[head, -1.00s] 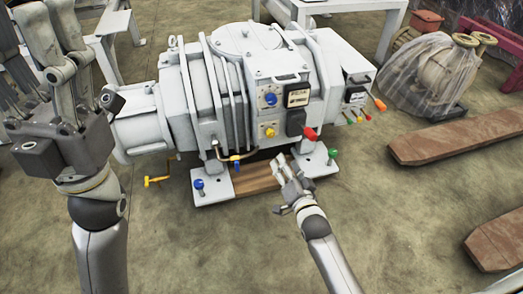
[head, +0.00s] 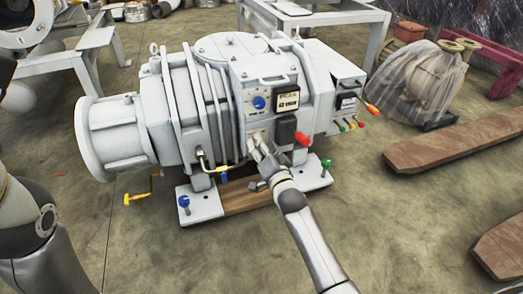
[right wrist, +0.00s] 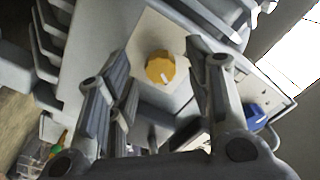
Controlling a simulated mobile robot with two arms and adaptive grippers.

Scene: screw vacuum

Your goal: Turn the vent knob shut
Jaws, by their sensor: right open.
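The yellow vent knob (right wrist: 160,67) sits on a pale plate on the front of the white screw vacuum pump (head: 206,88). It has a white pointer mark on its face. In the right wrist view it shows between the spread fingers of my right gripper (right wrist: 163,56), which is open and empty. I cannot tell whether the fingers touch the knob. In the head view my right gripper (head: 258,147) is right at the pump's front panel and hides the knob. My left gripper is out of view; only part of my left arm shows at the left edge.
A blue knob (head: 258,103) is above, with a gauge (head: 286,101) beside it. Open floor lies in front.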

